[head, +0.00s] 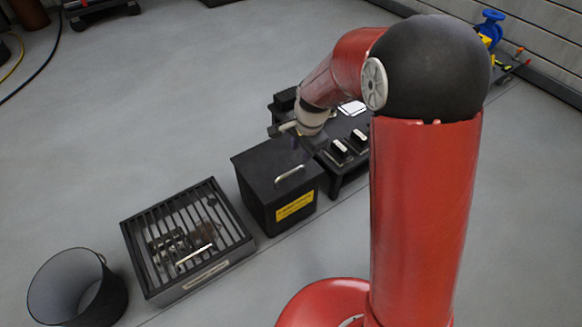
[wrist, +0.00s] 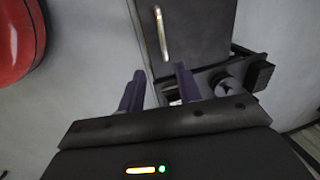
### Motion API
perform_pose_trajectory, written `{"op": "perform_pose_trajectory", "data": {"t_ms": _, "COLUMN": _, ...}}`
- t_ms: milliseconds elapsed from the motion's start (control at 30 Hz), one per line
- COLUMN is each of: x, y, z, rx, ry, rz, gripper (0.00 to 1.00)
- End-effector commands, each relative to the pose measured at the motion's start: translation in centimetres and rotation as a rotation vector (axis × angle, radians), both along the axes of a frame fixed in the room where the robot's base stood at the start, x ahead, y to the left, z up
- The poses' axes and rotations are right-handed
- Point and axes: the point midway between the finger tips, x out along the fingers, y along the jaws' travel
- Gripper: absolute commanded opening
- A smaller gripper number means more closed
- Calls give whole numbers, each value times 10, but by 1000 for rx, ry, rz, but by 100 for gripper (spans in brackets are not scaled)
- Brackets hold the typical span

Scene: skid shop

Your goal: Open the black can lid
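The black can (head: 258,205) is a square box on the floor with a yellow label on its front. Its flat black lid (head: 262,160) is closed and carries a pale metal bar handle (head: 290,172). In the wrist view the lid (wrist: 205,30) fills the top middle, with the handle (wrist: 161,32) near its left edge. My gripper (wrist: 160,70) is open and empty, its two purple fingers apart. The fingertips are near the lid's edge, short of the handle in that view. In the head view my gripper (head: 302,148) is over the can's far right side, partly hidden by my wrist.
A black slatted crate (head: 133,243) holding metal parts stands left of the can. A dark round bin (head: 108,300) is at the lower left. A black bench with white-topped knobs (head: 350,172) stands close on the right.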

Motion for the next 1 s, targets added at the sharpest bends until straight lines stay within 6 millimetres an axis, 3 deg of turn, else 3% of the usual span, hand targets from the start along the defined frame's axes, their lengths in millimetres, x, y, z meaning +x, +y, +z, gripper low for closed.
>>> {"op": "perform_pose_trajectory", "data": {"t_ms": 33, "x": 4, "y": 4, "z": -16, "rx": 2, "ry": 12, "rz": -22, "gripper": 34}}
{"op": "perform_pose_trajectory", "data": {"t_ms": 267, "x": 10, "y": 10, "z": -40, "rx": 6, "ry": 26, "rz": -58, "gripper": 34}}
{"op": "perform_pose_trajectory", "data": {"t_ms": 600, "x": 18, "y": 16, "z": -91, "rx": 7, "ry": 26, "rz": -57, "gripper": 34}}
{"op": "perform_pose_trajectory", "data": {"t_ms": 1000, "x": 21, "y": 18, "z": -104, "rx": 7, "ry": 24, "rz": -56, "gripper": 34}}
